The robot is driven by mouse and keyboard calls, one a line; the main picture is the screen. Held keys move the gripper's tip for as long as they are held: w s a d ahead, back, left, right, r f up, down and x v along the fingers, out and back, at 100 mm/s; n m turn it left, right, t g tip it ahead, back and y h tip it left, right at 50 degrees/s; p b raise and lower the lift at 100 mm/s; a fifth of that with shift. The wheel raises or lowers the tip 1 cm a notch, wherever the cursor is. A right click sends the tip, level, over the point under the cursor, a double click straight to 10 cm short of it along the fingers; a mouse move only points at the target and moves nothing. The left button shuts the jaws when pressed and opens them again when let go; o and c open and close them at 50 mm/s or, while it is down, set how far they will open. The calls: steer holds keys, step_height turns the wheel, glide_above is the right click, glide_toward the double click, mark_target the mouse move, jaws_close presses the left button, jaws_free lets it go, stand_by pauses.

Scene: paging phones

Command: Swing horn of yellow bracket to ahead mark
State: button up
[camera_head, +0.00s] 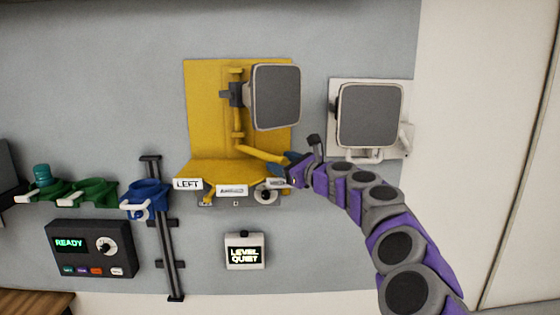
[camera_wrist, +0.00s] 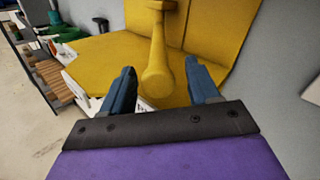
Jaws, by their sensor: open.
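The yellow bracket (camera_head: 205,100) is fixed to the grey wall and carries a grey square horn (camera_head: 276,97) facing out, slightly to the right. A yellow handle (camera_head: 258,153) runs from its post down and right to my gripper (camera_head: 290,167). In the wrist view the handle's rounded end (camera_wrist: 157,85) lies between the two blue fingers of my open gripper (camera_wrist: 162,88), with gaps visible on both sides. On the shelf's front edge are a LEFT label (camera_head: 188,184) and a middle label (camera_head: 232,190) too blurred to read. My gripper partly covers another label on the right.
A white bracket with a second grey horn (camera_head: 369,115) stands to the right, close above my arm. A blue holder (camera_head: 145,195) on a dark rail and green holders (camera_head: 93,191) are at left. Below are a READY box (camera_head: 92,248) and a LEVEL QUIET display (camera_head: 245,252).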

steer(key=shift+w+a+r, duration=0.1)
steer(key=shift+w+a, duration=0.35)
steer(key=shift+a, duration=0.05)
steer(key=shift+c, duration=0.2)
jaws_close()
stand_by(0.3)
